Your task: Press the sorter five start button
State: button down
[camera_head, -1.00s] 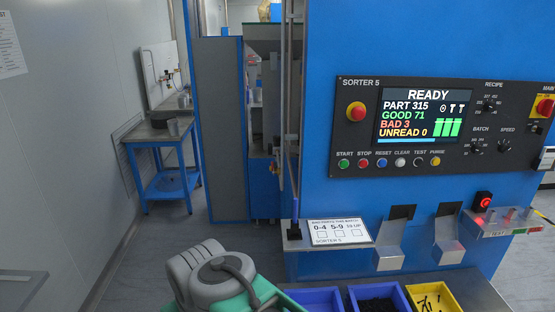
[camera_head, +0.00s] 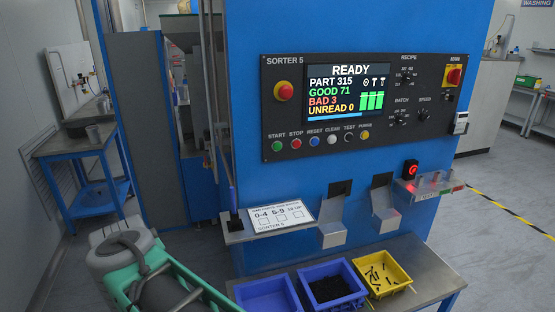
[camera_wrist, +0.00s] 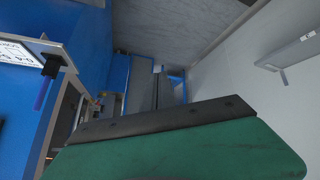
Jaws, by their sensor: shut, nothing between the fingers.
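The green start button (camera_head: 277,146) is at the left end of a row of buttons on the black control panel (camera_head: 290,148) labelled SORTER 5. My arm, grey and green, shows at the lower left of the head view, below and left of the panel and well apart from the button. In the wrist view my gripper (camera_wrist: 160,120) shows as a dark edge on a green body, shut with nothing held. The start button is not in the wrist view.
A shelf with a printed card (camera_head: 279,217) and two metal chutes project below the panel. Blue bins (camera_head: 266,294) and a yellow bin (camera_head: 397,282) stand on a low bench in front. A red emergency stop (camera_head: 284,91) sits above the button row. Floor is open at right.

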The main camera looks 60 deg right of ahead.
jog(key=d+m+h+b, duration=0.2)
jog(key=d+h+b, duration=0.15)
jog(key=d, duration=0.85)
jog(key=m+g+h+b, duration=0.3)
jog(key=h+b, duration=0.3)
jog(key=h, duration=0.2)
send_near(277, 147)
jog(key=w+a+f, duration=0.3)
jog(key=a+f, duration=0.3)
jog(key=a, duration=0.1)
jog(key=s+d+r+g+h+b, duration=0.1)
jog(key=s+d+r+g, duration=0.1)
jog(key=s+d, duration=0.1)
jog(key=s+d+r+m+g+h+b, duration=0.1)
jog(key=s+d+r+g+h, duration=0.1)
jog(key=s, duration=0.4)
jog(key=shift+d+g, duration=0.3)
jog(key=shift+d, duration=0.5)
jog(key=shift+s+h, duration=0.1)
jog(key=shift+h, duration=0.15)
jog(key=w+d+p, duration=0.3)
jog(key=w+d, duration=0.3)
jog(key=shift+w+p, duration=0.15)
jog(key=shift+p, duration=0.15)
jog(key=shift+d, duration=0.2)
